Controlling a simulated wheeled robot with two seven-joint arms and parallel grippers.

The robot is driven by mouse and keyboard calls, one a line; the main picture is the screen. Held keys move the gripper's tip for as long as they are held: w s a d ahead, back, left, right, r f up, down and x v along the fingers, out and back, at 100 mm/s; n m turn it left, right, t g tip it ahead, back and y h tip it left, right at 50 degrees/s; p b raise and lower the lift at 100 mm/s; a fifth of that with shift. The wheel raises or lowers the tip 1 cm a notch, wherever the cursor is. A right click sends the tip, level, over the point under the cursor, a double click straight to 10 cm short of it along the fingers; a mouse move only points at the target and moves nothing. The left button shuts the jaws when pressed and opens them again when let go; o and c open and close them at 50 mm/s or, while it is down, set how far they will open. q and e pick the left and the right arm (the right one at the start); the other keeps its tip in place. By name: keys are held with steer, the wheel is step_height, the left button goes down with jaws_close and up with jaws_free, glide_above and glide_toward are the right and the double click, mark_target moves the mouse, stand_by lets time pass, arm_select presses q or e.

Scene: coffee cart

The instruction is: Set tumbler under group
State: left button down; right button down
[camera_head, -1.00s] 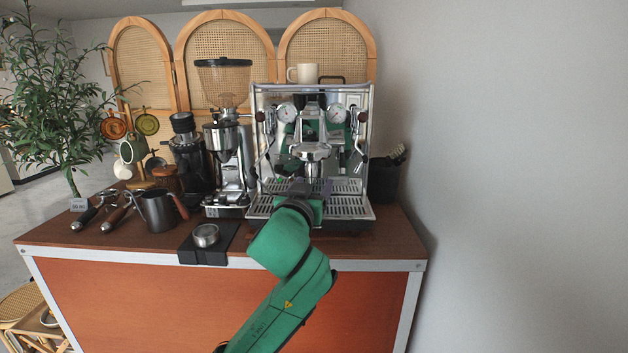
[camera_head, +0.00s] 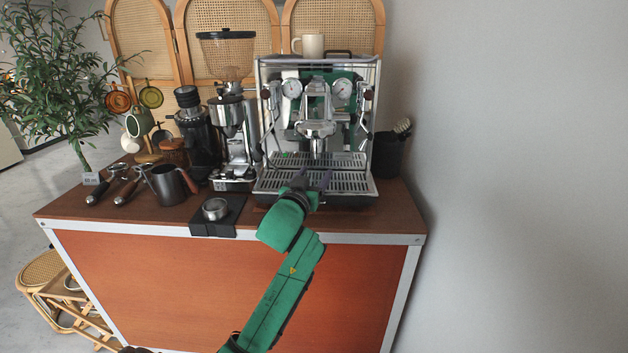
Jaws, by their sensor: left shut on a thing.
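The espresso machine (camera_head: 266,110) stands on the cart, with its group (camera_head: 316,128) at the front above the slotted drip tray (camera_head: 350,184). My left gripper (camera_head: 312,180) is low in front of the group, over the front part of the drip tray. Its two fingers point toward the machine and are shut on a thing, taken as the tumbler. The tumbler itself is too small and unclear to make out between the fingers. I cannot tell whether it touches the tray. My right gripper is not in view.
Left of the machine stand a grinder (camera_head: 230,125), a dark milk jug (camera_head: 167,186), portafilters (camera_head: 118,190) and a tamping mat (camera_head: 229,220) with a metal cup. A dark bin (camera_head: 387,156) is at the right. A mug (camera_head: 312,45) sits on the machine.

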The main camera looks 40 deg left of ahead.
arm_select(q)
steer(key=w+a, duration=0.4)
steer(key=w, duration=0.1)
steer(key=w+a, duration=0.2)
steer(key=w, duration=0.1)
steer(key=shift+f, duration=0.25)
steer(key=shift+s+f, duration=0.1)
steer(key=shift+f, duration=0.2)
jaws_free()
steer(key=b+v, duration=0.2)
steer(key=v, duration=1.2)
steer(key=shift+s, duration=0.3)
steer(key=shift+d+f, duration=0.15)
